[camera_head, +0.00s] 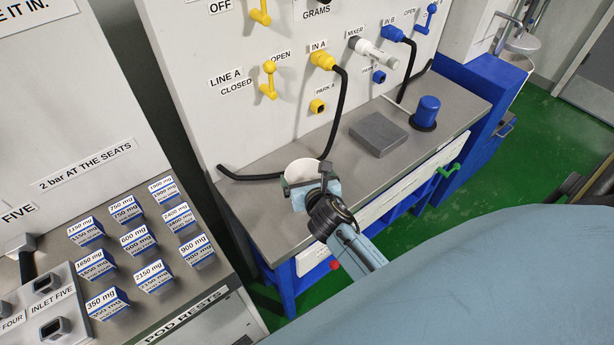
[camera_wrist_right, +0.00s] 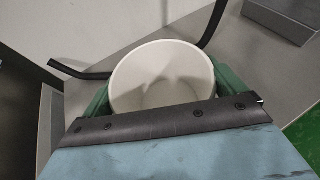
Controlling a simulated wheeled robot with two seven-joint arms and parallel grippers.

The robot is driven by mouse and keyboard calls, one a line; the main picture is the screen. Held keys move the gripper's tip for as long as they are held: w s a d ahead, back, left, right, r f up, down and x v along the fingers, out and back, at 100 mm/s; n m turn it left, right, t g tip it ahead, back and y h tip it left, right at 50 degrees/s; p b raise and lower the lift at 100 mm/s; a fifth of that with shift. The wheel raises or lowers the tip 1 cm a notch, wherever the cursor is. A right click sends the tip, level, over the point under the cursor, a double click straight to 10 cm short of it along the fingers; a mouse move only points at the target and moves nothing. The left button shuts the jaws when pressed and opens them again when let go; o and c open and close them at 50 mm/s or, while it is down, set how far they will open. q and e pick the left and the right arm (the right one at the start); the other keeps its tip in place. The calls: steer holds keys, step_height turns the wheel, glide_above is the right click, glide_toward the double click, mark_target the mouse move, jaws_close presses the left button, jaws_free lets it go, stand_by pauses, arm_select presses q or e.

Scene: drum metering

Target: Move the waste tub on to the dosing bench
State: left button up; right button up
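The waste tub (camera_head: 302,170) is a round white tub, open at the top, at the near left part of the dosing bench (camera_head: 258,205). My right gripper (camera_head: 311,181) has its green fingers on either side of the tub. In the right wrist view the tub (camera_wrist_right: 162,78) sits upright and empty-looking between the fingers, which appear to press on its wall. The tub is over the grey bench top; its base is hidden, so I cannot tell whether it touches. My left gripper is not in view.
A black hose (camera_head: 340,110) loops down from the panel and lies behind the tub. A grey block (camera_head: 379,134) and a blue cylinder (camera_head: 427,111) stand further right on the bench. Several labelled pods (camera_head: 137,240) stand on the left counter. The bench top between tub and block is clear.

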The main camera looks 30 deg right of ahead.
steer(key=shift+r, duration=0.3)
steer(key=p+v, duration=0.2)
steer(key=v, duration=1)
steer(key=shift+f, duration=0.1)
